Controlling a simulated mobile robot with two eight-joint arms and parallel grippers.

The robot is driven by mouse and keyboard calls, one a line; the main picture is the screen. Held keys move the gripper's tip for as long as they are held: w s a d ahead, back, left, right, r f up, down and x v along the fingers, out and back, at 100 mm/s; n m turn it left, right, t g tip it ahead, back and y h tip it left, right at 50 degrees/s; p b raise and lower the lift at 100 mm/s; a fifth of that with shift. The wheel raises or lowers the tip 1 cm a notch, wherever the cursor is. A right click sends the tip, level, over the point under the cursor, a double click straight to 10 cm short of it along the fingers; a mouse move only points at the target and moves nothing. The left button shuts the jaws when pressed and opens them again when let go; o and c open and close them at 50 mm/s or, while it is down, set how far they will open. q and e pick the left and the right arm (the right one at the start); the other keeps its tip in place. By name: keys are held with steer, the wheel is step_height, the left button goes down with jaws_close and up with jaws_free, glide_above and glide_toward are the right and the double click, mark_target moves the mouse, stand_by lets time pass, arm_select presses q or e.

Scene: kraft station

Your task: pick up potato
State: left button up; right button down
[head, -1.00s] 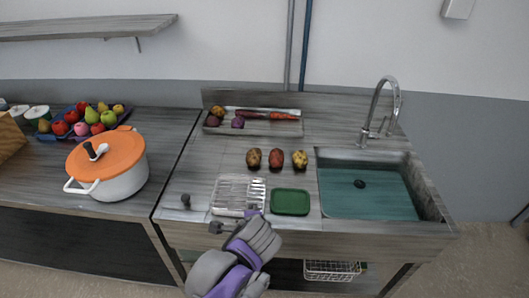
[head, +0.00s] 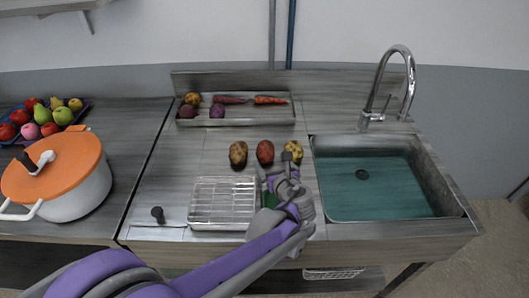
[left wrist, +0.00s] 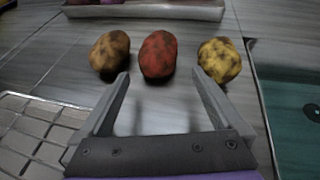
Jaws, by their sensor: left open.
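Three potatoes lie in a row on the counter: a brown one (head: 238,153), a red one (head: 265,152) and a yellow one (head: 293,149). In the left wrist view the brown potato (left wrist: 110,51) is left, the red potato (left wrist: 158,55) is centred between the fingertips and beyond them, and the yellow potato (left wrist: 219,60) is right. My left gripper (head: 278,168) is open and empty, just in front of the red and yellow potatoes; it also shows in the left wrist view (left wrist: 160,82). My right gripper is not in view.
A wire rack (head: 222,203) stands left of my gripper, and a sink (head: 323,180) lies to the right. A tray (head: 258,121) with vegetables is behind the potatoes. A white pot with an orange lid (head: 75,165) stands at the left. A green item (head: 243,207) is mostly hidden.

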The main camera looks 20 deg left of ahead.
mark_target(268, 156)
arm_select(q)
steer(key=x, duration=0.7)
steer(key=shift+w+a+r, duration=0.25)
steer(key=shift+w+a, duration=0.1)
steer(key=shift+w, duration=0.05)
steer(key=shift+r, duration=0.1)
steer(key=c, duration=1.3)
